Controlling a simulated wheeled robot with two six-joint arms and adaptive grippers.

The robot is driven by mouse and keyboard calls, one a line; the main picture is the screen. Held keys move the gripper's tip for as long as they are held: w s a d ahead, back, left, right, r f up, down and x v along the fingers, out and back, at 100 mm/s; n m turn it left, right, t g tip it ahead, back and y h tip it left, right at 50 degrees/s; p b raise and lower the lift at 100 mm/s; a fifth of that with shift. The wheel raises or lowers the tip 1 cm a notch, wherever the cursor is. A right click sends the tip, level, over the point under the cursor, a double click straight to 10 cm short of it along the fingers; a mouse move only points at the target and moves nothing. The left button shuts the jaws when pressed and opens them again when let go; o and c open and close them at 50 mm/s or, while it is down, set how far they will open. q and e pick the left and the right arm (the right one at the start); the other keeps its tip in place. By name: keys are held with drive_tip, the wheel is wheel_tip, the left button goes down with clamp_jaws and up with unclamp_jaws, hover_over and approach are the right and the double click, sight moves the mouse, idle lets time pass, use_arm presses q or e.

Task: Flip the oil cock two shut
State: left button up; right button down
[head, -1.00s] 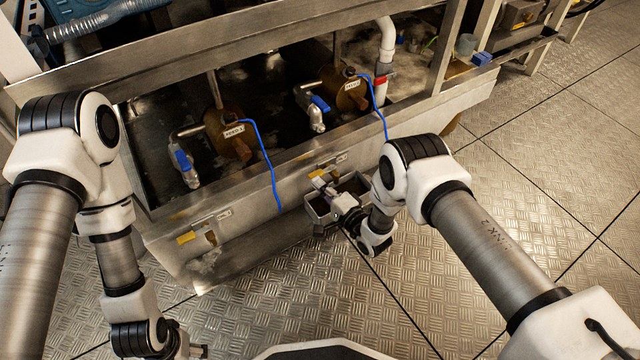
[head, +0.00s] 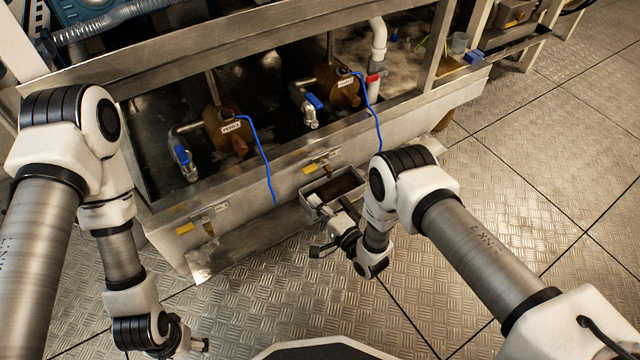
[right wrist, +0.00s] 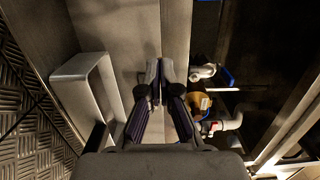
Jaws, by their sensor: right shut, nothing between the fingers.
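Two small cocks with yellow handles are on the tank's front wall in the head view. The right one (head: 313,170), by a small label, has its handle lying sideways along the wall. The left one (head: 186,229) also has its handle sideways. I cannot read their labels. My right gripper (head: 314,202) is shut and empty, below and apart from the right cock, by a small metal box. Its closed fingers (right wrist: 155,72) show in the right wrist view, where no yellow handle shows. My left gripper (head: 203,345) is low at the left, far from both cocks; its fingers are too small to judge.
The open metal box (head: 350,196) sits under the right cock; it also shows in the right wrist view (right wrist: 85,72). The tank's wall (head: 245,205) stands close. Blue hoses (head: 262,152) hang over its rim. The plate floor (head: 480,290) is clear at the right.

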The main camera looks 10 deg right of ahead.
use_arm(q)
wheel_tip(320, 180, up, 2)
drive_tip(key=shift+r+p, duration=0.1)
drive_tip(key=shift+p, duration=0.55)
use_arm(e)
drive_tip(key=s, duration=0.1)
drive_tip(key=s+a, duration=0.1)
drive_tip(key=s, duration=0.3)
drive_tip(key=shift+a, duration=0.35)
